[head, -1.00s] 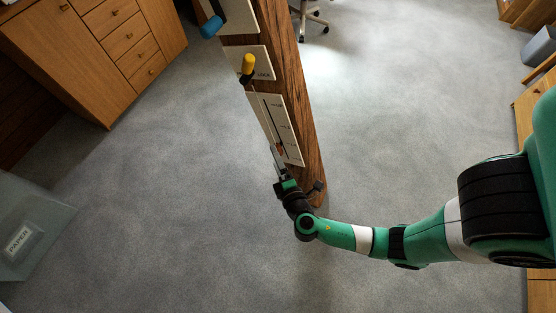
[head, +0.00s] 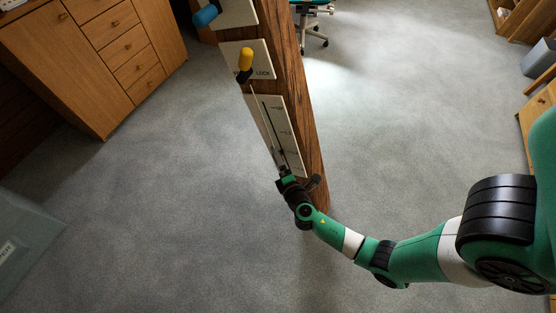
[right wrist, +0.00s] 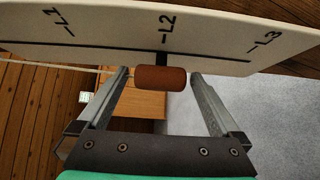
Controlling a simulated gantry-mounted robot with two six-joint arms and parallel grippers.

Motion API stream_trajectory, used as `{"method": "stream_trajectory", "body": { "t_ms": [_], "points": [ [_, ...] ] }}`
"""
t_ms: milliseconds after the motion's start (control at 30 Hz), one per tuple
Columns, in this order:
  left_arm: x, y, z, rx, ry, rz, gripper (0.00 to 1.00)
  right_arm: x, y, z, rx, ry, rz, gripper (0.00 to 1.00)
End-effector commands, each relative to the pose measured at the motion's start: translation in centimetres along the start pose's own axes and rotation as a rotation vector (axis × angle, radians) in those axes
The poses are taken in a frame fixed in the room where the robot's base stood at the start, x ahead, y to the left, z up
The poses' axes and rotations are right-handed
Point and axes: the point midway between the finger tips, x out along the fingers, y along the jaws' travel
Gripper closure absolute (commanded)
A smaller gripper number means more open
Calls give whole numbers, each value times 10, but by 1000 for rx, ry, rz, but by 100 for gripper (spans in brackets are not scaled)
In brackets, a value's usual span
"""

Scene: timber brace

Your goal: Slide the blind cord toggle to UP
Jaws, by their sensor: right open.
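A white slotted panel (head: 273,125) is fixed to the side of a dark timber post (head: 298,95). In the right wrist view a red-brown cylindrical knob (right wrist: 160,78) sits on the panel (right wrist: 200,38), in line with the mark L2, between L1 and L3. I see no UP label. My right gripper (head: 284,172) is at the lower end of the panel. Its open fingers (right wrist: 160,85) stand either side of the knob, with gaps on both sides. In the head view the knob is hidden by the gripper. A thin pale cord (right wrist: 70,68) runs off to the left. My left gripper is out of view.
Above the panel, a plate carries a yellow-tipped lever (head: 245,60) with a LOCK label. A blue knob (head: 205,15) is higher up. A wooden drawer cabinet (head: 85,60) stands at the left.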

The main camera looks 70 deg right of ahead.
Motion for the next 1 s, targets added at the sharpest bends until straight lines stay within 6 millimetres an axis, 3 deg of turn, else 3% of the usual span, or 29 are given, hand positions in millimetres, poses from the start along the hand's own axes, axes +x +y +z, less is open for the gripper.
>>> {"method": "stream_trajectory", "body": {
  "t_ms": [100, 367, 900, 1000],
  "points": [
    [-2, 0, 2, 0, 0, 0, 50, 10, 0, 0, 0, -1, 0, 0],
    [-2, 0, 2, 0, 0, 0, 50, 11, 0, 0, 0, 1, 0, 0],
    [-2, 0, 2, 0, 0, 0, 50, 11, 0, 0, 0, 0, 0, 97],
    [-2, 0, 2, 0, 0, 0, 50, 11, 0, 0, 0, 0, 0, 100]
  ]
}}
